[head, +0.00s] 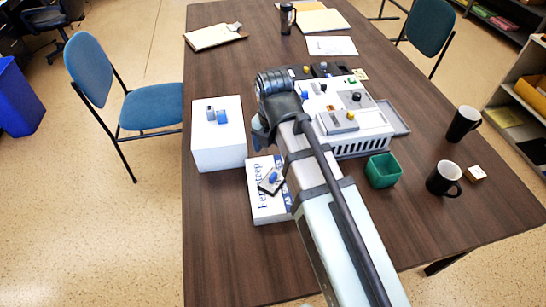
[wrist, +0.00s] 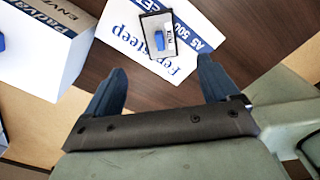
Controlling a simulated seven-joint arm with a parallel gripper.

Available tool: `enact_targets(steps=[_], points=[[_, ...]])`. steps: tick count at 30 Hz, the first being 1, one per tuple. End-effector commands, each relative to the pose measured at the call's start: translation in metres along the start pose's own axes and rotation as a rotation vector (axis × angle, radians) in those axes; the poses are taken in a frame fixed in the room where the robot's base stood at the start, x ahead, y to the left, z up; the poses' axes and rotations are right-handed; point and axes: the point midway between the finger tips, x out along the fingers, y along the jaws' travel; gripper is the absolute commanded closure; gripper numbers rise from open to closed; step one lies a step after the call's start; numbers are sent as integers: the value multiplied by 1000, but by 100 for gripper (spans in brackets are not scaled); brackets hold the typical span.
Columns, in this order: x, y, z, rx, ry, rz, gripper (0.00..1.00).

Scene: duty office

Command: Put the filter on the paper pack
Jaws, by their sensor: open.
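What looks like the filter, a flat dark-framed plate with a pale face and a blue knob (head: 270,181), lies flat on the paper pack (head: 266,209), tilted relative to its edges. In the wrist view the filter (wrist: 171,38) and the white, blue-lettered paper pack (wrist: 122,30) show just beyond my fingertips. My gripper (wrist: 160,68) is open, with nothing between its blue fingers, apart from the filter. In the head view my arm hides most of the gripper and covers the pack's right edge.
A white box (head: 218,152) bearing a small grey-and-blue item stands left of the pack. A white console (head: 345,125) with knobs is behind my arm. A green bin (head: 383,170), black mugs (head: 444,179) and a small box (head: 475,174) are right. The front left table is clear.

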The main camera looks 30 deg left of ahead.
Motion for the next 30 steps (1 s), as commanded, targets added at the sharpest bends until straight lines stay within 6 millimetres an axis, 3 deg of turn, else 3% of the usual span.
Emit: enact_targets(steps=[6,24,30], points=[[-10,0,0,0,0,-1,12],[-10,0,1,4,0,2,12],[-8,-5,29,102,-6,62,12]])
